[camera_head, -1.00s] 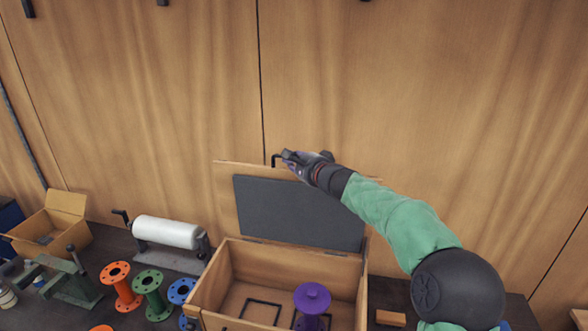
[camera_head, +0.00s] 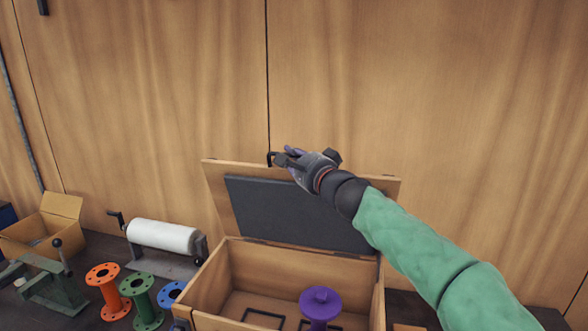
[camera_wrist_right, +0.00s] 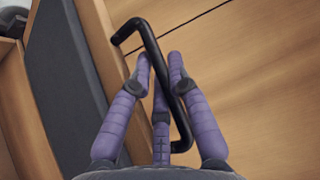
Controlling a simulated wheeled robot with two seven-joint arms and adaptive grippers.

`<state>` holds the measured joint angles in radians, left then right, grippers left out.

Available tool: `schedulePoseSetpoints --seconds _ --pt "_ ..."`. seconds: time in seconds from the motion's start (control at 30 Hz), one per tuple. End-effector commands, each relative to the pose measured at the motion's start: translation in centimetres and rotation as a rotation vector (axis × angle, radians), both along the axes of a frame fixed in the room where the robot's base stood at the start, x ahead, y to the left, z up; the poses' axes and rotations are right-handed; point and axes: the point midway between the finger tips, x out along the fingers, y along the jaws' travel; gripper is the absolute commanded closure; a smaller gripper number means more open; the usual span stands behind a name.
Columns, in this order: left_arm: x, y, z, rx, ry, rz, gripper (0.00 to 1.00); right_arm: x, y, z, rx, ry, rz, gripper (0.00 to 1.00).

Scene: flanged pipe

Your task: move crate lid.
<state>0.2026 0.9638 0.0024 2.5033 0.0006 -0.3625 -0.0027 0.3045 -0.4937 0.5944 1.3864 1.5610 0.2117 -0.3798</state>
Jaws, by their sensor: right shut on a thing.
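The wooden crate lid (camera_head: 214,189) stands raised on its hinges at the crate's back edge, with a dark grey pad on its inner face. The open crate (camera_head: 214,284) sits below it. My right gripper (camera_head: 281,158) is at the lid's top edge, shut on the lid's black bar handle. In the right wrist view the purple fingers (camera_wrist_right: 160,75) close around the black handle (camera_wrist_right: 150,45), with the lid's edge (camera_wrist_right: 98,50) to the left. My left gripper is not in view.
A purple flanged pipe (camera_head: 320,302) stands in the crate by black square frames. Orange (camera_head: 108,290), green and blue flanged pipes stand left of the crate. A white roll (camera_head: 162,236) and a cardboard box (camera_head: 45,225) are further left. A wooden wall is behind.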

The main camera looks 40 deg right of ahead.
Motion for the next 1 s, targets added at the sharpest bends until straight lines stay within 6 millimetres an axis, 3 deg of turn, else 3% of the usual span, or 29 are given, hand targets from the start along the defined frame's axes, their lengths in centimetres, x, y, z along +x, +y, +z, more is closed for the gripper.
schedulePoseSetpoints --seconds 0.03,0.4,1.0 --pt "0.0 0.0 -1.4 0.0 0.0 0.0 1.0 -0.3 0.5 -0.8 -0.007 -0.009 0.002 1.0" --pt "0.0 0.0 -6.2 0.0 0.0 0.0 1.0 -2.3 3.0 -1.8 -0.084 -0.071 0.002 1.0" --pt "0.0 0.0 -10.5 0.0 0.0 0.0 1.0 -4.6 6.0 -3.3 -0.147 -0.119 0.004 1.0"
